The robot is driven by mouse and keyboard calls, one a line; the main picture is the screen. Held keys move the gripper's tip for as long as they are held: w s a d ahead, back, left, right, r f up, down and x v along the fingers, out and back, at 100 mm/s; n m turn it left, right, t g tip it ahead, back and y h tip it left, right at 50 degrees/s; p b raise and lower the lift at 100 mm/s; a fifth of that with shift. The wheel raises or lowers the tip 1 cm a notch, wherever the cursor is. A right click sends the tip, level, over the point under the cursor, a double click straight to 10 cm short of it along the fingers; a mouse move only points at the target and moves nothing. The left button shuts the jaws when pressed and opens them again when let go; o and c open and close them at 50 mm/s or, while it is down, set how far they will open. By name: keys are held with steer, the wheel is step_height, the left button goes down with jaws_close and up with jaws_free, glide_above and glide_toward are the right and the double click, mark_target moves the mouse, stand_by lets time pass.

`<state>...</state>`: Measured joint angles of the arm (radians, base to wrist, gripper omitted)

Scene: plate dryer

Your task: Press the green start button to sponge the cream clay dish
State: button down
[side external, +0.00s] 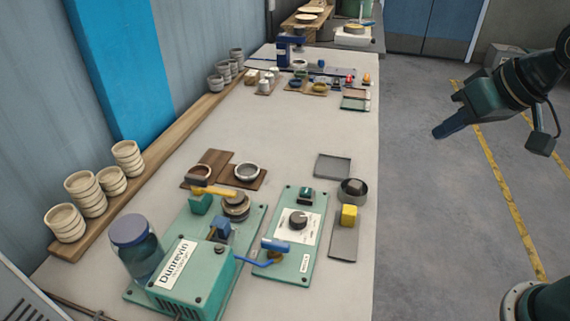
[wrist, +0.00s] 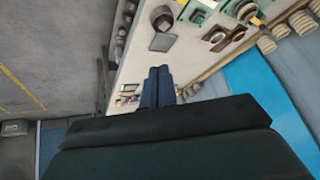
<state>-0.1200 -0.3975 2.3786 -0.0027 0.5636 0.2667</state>
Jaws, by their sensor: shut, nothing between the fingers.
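My gripper (side external: 450,130) hangs over the floor right of the bench, well away from the panel; its dark blue fingers are shut and empty, and show together in the wrist view (wrist: 158,85). The green control panel (side external: 285,262) lies on the bench with a dark knob (side external: 298,219), a blue-handled lever (side external: 275,245) and a small teal block (side external: 306,195) at its far end. I cannot tell which part is the green start button. A pale round dish (side external: 247,171) sits on a brown board; whether it is the cream clay dish is unclear. The green sponging machine (side external: 190,278) carries a round holder (side external: 236,205).
A grey cup (side external: 352,191), a yellow block (side external: 348,214) and a grey tray (side external: 333,166) lie near the bench's right edge. Stacked cream bowls (side external: 86,193) line a left ledge, with a jar (side external: 135,245) nearby. The bench middle (side external: 290,125) is clear.

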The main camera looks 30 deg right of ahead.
steer(key=w+a+f+m+t+y, duration=0.1)
steer(key=w+a+f, duration=0.15)
steer(key=w, duration=0.25)
steer(key=w+a+f+m, duration=0.1)
steer(key=w+a, duration=0.3)
steer(key=w, duration=0.2)
steer(key=m+y, duration=0.1)
glide_above(310, 193)
step_height(310, 193, down, 6)
steer(key=shift+t, duration=0.4)
steer(key=shift+f, duration=0.2)
steer(key=shift+f, duration=4.3)
steer(key=shift+f, duration=0.15)
steer(key=shift+f, duration=0.3)
